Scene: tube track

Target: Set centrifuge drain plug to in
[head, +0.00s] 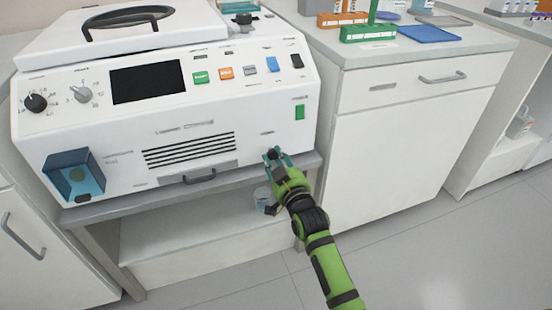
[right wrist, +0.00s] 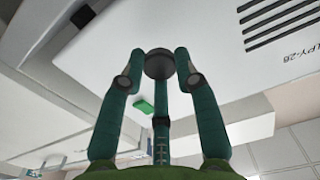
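The centrifuge (head: 130,130) is a white box with a sloped control panel, standing on a grey bench. The drain plug, a dark round knob (head: 273,153), is at the lower right of its front face. My right gripper (head: 277,157) is at this knob, its teal fingers on either side of it. In the right wrist view the knob (right wrist: 159,63) lies between the two outer fingertips (right wrist: 160,60), very close to both. I cannot tell whether they press on it. How far in the plug sits is hidden. My left gripper is not in view.
A green switch (head: 300,111) is on the front face above my gripper. A blue box (head: 73,175) is on the front face at the left. A handle (head: 199,177) is at the bottom edge. A clear jar (head: 262,197) stands on the shelf below. A white cabinet (head: 385,150) is at the right.

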